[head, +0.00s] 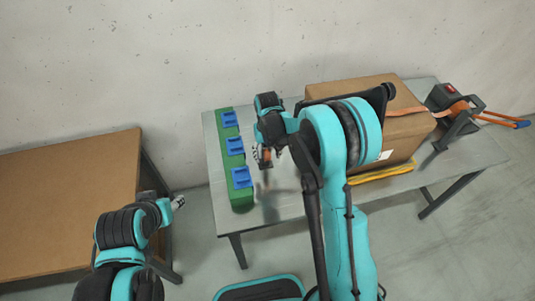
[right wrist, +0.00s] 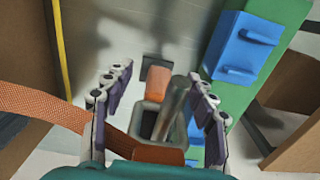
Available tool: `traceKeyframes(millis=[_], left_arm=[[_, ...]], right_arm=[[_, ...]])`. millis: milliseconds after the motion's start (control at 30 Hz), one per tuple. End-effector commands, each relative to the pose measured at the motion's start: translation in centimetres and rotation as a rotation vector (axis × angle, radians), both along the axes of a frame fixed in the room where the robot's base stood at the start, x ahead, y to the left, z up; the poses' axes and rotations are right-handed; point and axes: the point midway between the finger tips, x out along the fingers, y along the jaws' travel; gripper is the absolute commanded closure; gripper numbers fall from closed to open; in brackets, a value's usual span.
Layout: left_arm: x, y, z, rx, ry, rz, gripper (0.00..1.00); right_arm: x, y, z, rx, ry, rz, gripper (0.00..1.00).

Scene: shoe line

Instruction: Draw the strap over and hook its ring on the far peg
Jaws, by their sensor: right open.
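The orange strap (head: 402,111) lies over the cardboard box (head: 400,138). In the right wrist view the strap (right wrist: 40,105) comes in from the left to a grey metal ring (right wrist: 150,122). The ring is between the spread fingers of my right gripper (right wrist: 158,108), which is open. A grey peg-like rod (right wrist: 174,104) stands at the ring; I cannot tell whether the ring is around it or beside it. In the head view my right gripper (head: 263,157) is at the table's left part, beside the green strip. My left gripper (head: 178,202) is away from the table, its jaws too small to read.
The green strip (head: 226,165) with blue blocks (head: 236,146) runs along the left edge of the grey table (head: 284,206). A dark ratchet with orange handles (head: 460,108) is at the right end. A yellow band (head: 385,174) lies before the box. A brown table (head: 70,200) stands at left.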

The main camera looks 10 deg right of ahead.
Motion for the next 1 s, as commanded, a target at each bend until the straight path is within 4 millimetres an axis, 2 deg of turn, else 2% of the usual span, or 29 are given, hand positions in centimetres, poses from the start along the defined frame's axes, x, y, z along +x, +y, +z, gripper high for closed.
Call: traceKeyframes(millis=[167,267,500,700,1000], left_arm=[[0.0,0.0,0.0,0.000,0.000,0.000,0.55],[0.0,0.0,0.0,0.000,0.000,0.000,0.55],[0.0,0.0,0.0,0.000,0.000,0.000,0.55],[0.0,0.0,0.0,0.000,0.000,0.000,0.55],[0.0,0.0,0.0,0.000,0.000,0.000,0.55]], right_arm=[[0.0,0.0,1.0,0.000,0.000,0.000,0.43],[0.0,0.0,2.7,0.000,0.000,0.000,0.43],[0.0,0.0,8.0,0.000,0.000,0.000,0.43],[0.0,0.0,11.0,0.000,0.000,0.000,0.43],[0.0,0.0,12.0,0.000,0.000,0.000,0.43]])
